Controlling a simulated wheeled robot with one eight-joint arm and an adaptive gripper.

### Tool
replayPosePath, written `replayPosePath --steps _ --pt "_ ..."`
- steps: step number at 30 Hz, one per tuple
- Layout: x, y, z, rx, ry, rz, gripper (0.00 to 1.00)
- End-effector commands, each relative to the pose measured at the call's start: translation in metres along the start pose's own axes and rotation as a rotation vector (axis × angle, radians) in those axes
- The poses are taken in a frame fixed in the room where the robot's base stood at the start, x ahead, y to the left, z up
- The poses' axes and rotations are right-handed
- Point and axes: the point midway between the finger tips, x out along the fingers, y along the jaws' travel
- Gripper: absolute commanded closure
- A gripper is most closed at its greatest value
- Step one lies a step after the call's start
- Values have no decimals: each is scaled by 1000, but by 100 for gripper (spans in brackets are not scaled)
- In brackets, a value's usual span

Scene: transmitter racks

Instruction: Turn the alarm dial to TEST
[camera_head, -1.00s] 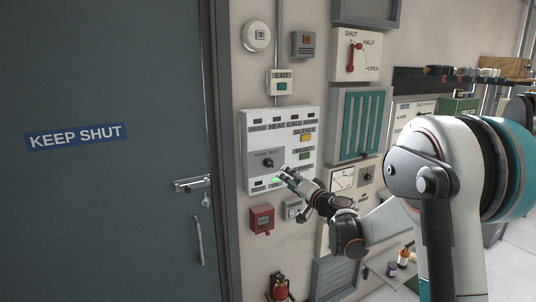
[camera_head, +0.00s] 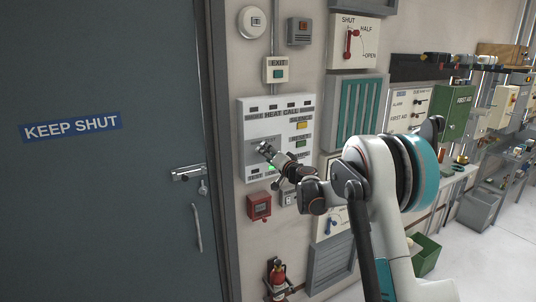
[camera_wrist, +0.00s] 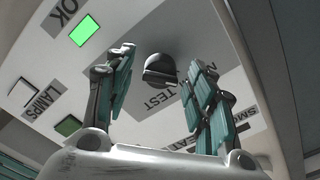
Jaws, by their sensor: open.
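The white alarm panel (camera_head: 264,128) marked HEAT CALL hangs on the wall right of the door. Its dial (camera_wrist: 160,69) is a black knob on a grey plate in the wrist view, with lettering that includes TEST beside it. I cannot tell which mark the dial points to. My gripper (camera_head: 264,149) is at the panel's lower left in the head view and hides the dial there. In the wrist view my gripper (camera_wrist: 162,68) is open, one finger on each side of the dial. I see no clear contact with it.
A lit green lamp (camera_wrist: 84,31) marked OK is near the left finger in the wrist view. SILENCE and RESET buttons sit on the panel's right side. A red call box (camera_head: 259,206) is below the panel, and the grey door (camera_head: 95,210) stands left.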

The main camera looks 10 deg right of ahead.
Motion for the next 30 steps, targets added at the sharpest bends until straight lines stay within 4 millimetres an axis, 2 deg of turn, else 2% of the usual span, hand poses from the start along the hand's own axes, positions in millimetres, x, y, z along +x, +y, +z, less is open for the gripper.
replayPosePath --steps 10,11,15,17,30 --pt "5 0 0 0 0 0 50" --pt "5 0 0 0 0 0 52" --pt "5 0 0 0 0 0 84" --pt "5 0 0 0 0 0 94" --pt "5 1 1 67 0 0 94"
